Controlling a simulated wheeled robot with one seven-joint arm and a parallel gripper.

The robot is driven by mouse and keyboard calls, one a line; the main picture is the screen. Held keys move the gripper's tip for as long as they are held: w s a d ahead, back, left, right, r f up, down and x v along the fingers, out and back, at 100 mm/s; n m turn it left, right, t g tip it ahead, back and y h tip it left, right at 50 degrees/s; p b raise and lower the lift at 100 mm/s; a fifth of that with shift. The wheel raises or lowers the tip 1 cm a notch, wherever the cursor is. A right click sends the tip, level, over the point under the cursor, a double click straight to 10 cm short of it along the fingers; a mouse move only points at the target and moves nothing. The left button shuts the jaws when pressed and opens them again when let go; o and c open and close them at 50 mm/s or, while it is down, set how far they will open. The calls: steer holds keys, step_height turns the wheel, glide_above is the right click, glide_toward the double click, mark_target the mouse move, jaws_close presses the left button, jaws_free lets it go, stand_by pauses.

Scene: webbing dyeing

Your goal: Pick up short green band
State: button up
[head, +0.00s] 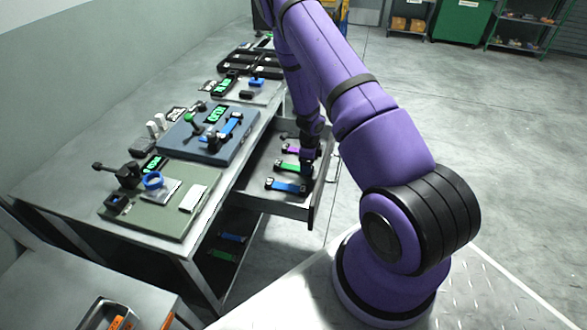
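A short green band (289,167) lies in the open drawer (262,204) of the workbench, between a magenta band (291,149) and a blue band (287,186). Dark pieces show at its ends. My gripper (307,168) points down into the drawer at the right end of the green band. I cannot tell whether it touches the band. The fingers are small and dark, so whether they are open or shut does not show.
The workbench beside the drawer holds a green board (150,213), a blue board (190,147) with a blue band, and several small fixtures. More bands lie on a lower shelf below the drawer. A tray (103,314) stands at the lower left. The floor at right is clear.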

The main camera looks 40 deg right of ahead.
step_height(320, 180, down, 3)
steer(key=shift+f, duration=0.2)
steer(key=c, duration=1)
steer(key=shift+w+r, duration=0.1)
steer(key=shift+r, duration=0.05)
